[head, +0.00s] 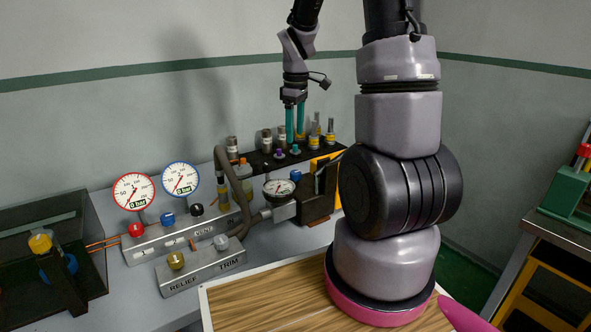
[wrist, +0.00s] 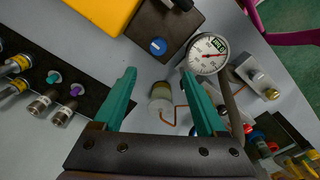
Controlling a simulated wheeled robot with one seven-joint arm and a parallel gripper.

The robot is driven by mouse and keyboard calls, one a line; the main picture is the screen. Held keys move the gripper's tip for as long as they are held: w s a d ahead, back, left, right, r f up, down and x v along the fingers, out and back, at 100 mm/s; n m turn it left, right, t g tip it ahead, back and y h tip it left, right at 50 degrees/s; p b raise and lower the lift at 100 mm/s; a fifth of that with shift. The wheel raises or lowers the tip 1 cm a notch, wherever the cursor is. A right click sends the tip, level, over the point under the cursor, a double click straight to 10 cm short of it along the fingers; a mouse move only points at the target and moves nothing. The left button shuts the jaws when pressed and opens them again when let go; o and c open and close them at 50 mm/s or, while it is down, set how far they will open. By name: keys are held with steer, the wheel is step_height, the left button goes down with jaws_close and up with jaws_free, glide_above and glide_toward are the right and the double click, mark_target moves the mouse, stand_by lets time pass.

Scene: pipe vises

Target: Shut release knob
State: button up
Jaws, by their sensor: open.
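No knob in view carries a readable "release" label. A round blue knob (head: 295,175) with a white mark sits on a dark block (head: 319,208) beside the black rack; it also shows in the wrist view (wrist: 157,46). Knobs marked RELIEF (head: 175,260) and TRIM (head: 221,242) sit on a grey block in front of the gauges. My gripper (head: 296,138) is above the rear rack, teal fingers pointing down. In the wrist view my gripper (wrist: 158,73) is open and empty, fingers wide apart, with the blue knob beyond the fingertips.
A white dial gauge (head: 280,188) and a grey hose (head: 232,175) stand left of the dark block. A rack (head: 265,165) of several cylinders lies behind. A pale cylinder (wrist: 161,100) shows between my fingers. A yellow block (wrist: 103,14) adjoins the dark block.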

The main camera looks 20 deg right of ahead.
mark_target(296, 172)
steer(key=shift+n, duration=0.5)
steer(key=f, duration=1.3)
steer(key=shift+w+d+f, duration=0.1)
steer(key=shift+w+d, duration=0.15)
steer(key=shift+d, duration=0.05)
jaws_close()
